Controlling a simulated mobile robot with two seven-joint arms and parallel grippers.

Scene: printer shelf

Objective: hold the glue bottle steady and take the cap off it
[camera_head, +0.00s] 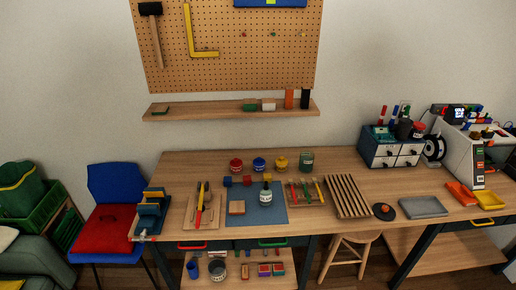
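The glue bottle (265,198) is a small pale bottle standing upright on the blue-grey mat (240,214) near the middle of the workbench. The bottle is too small here to tell how tightly the cap sits. Neither of my grippers shows in the head view, and nothing visible is holding the bottle.
A wooden block (237,207) lies left of the bottle on the mat. Coloured jars (260,164) stand behind it. A tool tray (202,212) is left, a rack of coloured tools (304,193) right, and a blue vise (149,218) at the bench's left end.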

